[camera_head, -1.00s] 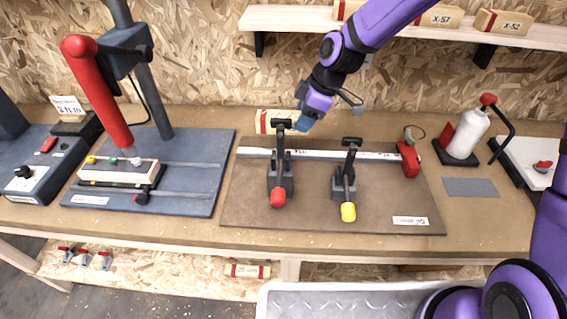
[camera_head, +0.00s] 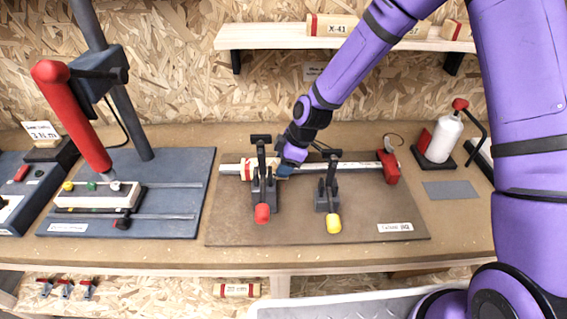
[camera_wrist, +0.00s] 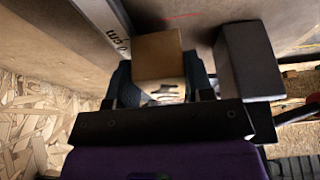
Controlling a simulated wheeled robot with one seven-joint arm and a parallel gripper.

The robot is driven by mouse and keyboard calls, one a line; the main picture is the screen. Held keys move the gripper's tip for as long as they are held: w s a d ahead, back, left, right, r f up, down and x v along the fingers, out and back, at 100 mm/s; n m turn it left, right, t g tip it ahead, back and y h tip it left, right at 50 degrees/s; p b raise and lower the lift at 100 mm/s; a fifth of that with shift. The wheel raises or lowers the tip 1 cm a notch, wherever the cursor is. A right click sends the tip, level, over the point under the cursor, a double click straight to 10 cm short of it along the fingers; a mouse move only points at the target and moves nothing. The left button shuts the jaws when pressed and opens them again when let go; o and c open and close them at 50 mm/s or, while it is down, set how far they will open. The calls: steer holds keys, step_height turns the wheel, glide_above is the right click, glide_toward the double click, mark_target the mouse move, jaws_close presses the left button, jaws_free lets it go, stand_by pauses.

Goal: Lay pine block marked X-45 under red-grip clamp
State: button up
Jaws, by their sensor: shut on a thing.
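A pine block (camera_head: 250,172) with a red band near its left end shows beside the red-grip clamp (camera_head: 262,213). The clamp's black upright part crosses in front of it, so its marking is hidden. It overlaps the ruler fence (camera_head: 340,168) in the picture; I cannot tell whether it rests or hangs just above. My gripper (camera_head: 285,170) is shut on the block's right part, just right of the clamp. In the wrist view the block's plain end (camera_wrist: 158,56) sticks out from between the fingers, beside the ruler edge with "0 cm" (camera_wrist: 112,38).
A yellow-grip clamp (camera_head: 333,222) stands close right of my gripper on the brown board (camera_head: 385,210). A red stop (camera_head: 388,166) sits at the fence's right end. A press with a red lever (camera_head: 70,115) stands left. A shelf (camera_head: 275,38) with blocks is above.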

steer(key=shift+f, duration=0.6)
steer(key=o, duration=1)
steer(key=shift+r, duration=0.15)
